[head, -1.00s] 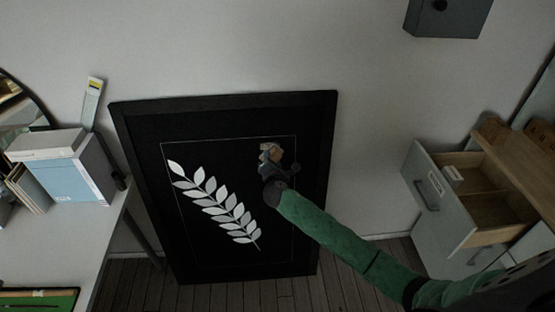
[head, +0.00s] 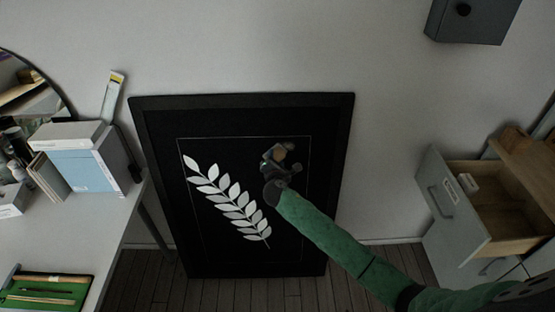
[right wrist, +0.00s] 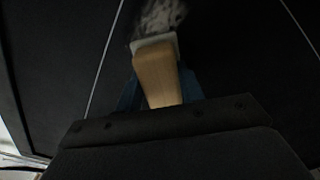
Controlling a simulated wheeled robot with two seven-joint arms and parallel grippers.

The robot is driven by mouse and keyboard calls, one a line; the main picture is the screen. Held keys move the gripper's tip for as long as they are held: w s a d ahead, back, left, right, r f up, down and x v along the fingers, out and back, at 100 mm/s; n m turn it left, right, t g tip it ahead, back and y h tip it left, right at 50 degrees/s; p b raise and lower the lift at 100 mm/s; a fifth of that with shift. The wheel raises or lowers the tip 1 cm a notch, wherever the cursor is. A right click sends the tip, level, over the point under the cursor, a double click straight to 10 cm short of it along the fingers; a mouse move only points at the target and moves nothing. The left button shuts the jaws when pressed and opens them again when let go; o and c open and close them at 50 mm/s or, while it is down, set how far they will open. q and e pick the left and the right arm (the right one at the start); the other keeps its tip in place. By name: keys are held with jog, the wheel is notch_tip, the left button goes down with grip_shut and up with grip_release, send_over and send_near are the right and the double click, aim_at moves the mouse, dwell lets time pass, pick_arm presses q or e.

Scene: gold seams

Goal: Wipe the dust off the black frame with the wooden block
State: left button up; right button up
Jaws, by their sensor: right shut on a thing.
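The black frame (head: 340,150) leans against the wall, with a pale leaf branch pictured inside a thin white outline. My right gripper (head: 281,155) is in front of its upper right part. In the right wrist view it is shut on the wooden block (right wrist: 157,75), whose far end has a pale layer facing the black surface. A patch of grey dust (right wrist: 158,18) shows on the black surface just beyond the block. I cannot tell whether the block touches the surface. My left gripper is not in view.
A desk (head: 75,235) with a blue-and-white box (head: 88,165) and a green tray (head: 45,291) stands at the left. An open drawer (head: 455,205) juts out at the right. A grey box (head: 472,20) hangs on the wall at upper right.

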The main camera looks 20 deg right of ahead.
jog(key=shift+w+r+p, duration=0.15)
jog(key=shift+r+p, duration=0.35)
jog(key=shift+r, duration=0.45)
jog(key=shift+s+d+f+p, duration=0.1)
jog(key=shift+s+d+p, duration=0.15)
jog(key=shift+d, duration=0.55)
jog(key=shift+s+d+p, duration=0.25)
jog(key=shift+d, duration=0.6)
jog(key=shift+s+d+f+p, duration=0.1)
jog(key=shift+s+d+p, duration=0.15)
jog(key=shift+d, duration=0.55)
jog(key=shift+s+d+r, duration=0.1)
jog(key=shift+s+d, duration=0.05)
jog(key=shift+d, duration=0.45)
jog(key=shift+s+d+r, duration=0.1)
jog(key=shift+d, duration=0.45)
jog(key=shift+s+d+f+p, duration=0.1)
jog(key=shift+s+d+p, duration=0.2)
jog(key=shift+d, duration=0.7)
jog(key=shift+s+d+r+p, duration=0.1)
jog(key=shift+s+d+p, duration=0.2)
jog(key=shift+d, duration=0.65)
jog(key=shift+s+d+f+p, duration=0.15)
jog(key=shift+s+d, duration=0.25)
jog(key=shift+d, duration=0.6)
jog(key=p+v, duration=0.2)
jog(key=v, duration=0.4)
jog(key=shift+s, duration=0.1)
